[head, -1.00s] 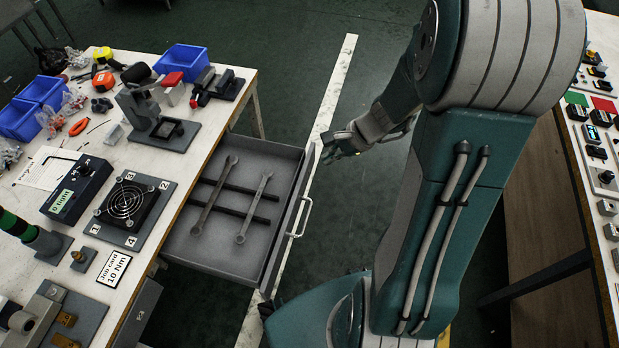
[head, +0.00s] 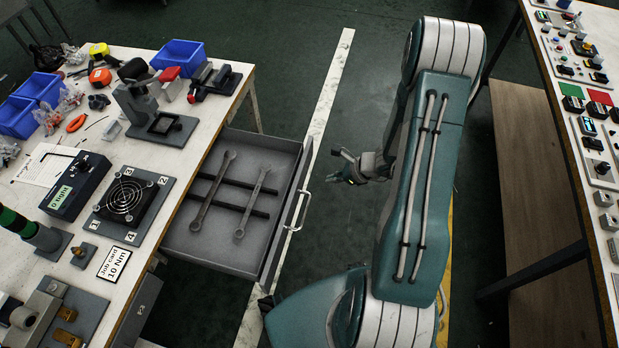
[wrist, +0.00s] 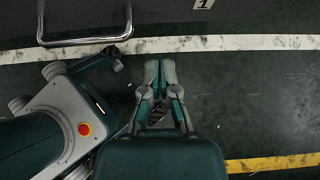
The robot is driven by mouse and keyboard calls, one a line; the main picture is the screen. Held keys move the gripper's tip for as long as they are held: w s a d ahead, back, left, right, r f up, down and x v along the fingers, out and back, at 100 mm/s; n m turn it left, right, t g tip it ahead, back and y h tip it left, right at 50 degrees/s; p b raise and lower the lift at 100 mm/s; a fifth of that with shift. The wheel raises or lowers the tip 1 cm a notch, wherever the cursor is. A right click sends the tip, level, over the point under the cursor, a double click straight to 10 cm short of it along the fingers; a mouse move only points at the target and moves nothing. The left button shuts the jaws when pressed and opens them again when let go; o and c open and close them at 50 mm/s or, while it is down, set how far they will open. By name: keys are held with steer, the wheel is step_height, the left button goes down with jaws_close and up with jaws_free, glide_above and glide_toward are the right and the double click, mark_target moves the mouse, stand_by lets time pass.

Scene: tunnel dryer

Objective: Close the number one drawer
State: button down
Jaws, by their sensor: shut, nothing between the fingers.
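The open grey drawer (head: 200,240) sticks out from the left bench, with two wrenches lying across two dark strips inside. Its bar handle (head: 301,212) is on the front face; it also shows at the top left of the wrist view (wrist: 85,41). A white tag marked 1 (wrist: 203,4) is at the top edge of the wrist view; I cannot tell what it is fixed to. My gripper (head: 342,165) is over the floor, to the right of the drawer front and apart from the handle. In the wrist view my gripper (wrist: 160,66) is shut and empty.
The left bench (head: 230,104) carries blue bins, a fan unit (head: 125,201), a job card (head: 114,263) and tools. Another bench (head: 588,215) with control panels stands at the right. Open floor with a white line (head: 330,90) lies between them.

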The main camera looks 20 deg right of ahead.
mark_target(302, 181)
steer(key=w+a+f, duration=0.1)
steer(key=w+a, duration=0.1)
steer(key=a, duration=0.1)
steer(key=w+a+f, duration=0.1)
steer(key=shift+w+a+f, duration=0.25)
steer(key=shift+a+f, duration=0.1)
steer(key=shift+a, duration=0.05)
steer(key=shift+w+a, duration=0.25)
steer(key=shift+a, duration=0.1)
steer(key=w+a, duration=0.5)
steer(key=a, duration=0.2)
steer(key=w+a, duration=0.6)
steer(key=a, duration=0.2)
steer(key=w+a, duration=0.6)
steer(key=a, duration=0.2)
steer(key=shift+a, duration=0.25)
steer(key=shift+w+a, duration=0.15)
steer(key=shift+w, duration=0.05)
steer(key=shift+r, duration=0.15)
